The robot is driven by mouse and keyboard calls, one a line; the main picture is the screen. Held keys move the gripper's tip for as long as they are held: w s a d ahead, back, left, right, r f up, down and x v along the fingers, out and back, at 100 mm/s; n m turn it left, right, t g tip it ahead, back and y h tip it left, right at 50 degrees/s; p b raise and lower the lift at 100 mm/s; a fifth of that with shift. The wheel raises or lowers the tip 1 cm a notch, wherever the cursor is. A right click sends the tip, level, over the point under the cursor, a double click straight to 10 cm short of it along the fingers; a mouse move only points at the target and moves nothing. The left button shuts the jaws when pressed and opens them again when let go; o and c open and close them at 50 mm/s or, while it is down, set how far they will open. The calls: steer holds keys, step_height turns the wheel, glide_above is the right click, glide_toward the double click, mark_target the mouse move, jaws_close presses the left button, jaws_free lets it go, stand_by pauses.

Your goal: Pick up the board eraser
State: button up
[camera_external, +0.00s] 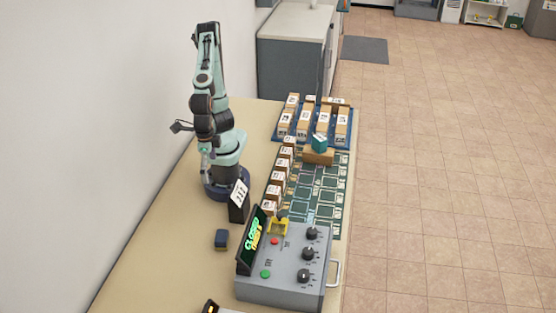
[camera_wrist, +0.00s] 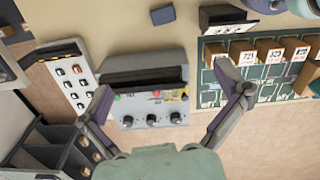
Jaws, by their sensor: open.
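A small dark blue block, which looks like the board eraser (camera_external: 221,239), lies on the beige tabletop left of the grey control box. It also shows at the top edge of the wrist view (camera_wrist: 163,15). My gripper (camera_wrist: 165,85) is open and empty, its two fingers spread wide over the view of the control box. The eraser lies beyond the fingertips, apart from them. In the external view my arm is folded upright over its base, and the fingers cannot be made out clearly.
The grey control box (camera_external: 285,280) with knobs and a green-lettered sign stands right of the eraser. A black numbered stand (camera_external: 238,201) is behind it. Several boxes stand on a green mat (camera_external: 325,205) and blue tray (camera_external: 276,139). The tabletop left of the eraser is clear to the wall.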

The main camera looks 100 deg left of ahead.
mark_target(221, 235)
steer(key=f, duration=2.8)
steer(key=shift+w+a+f, duration=0.1)
steer(key=shift+w+a, duration=0.15)
steer(key=c, duration=1.3)
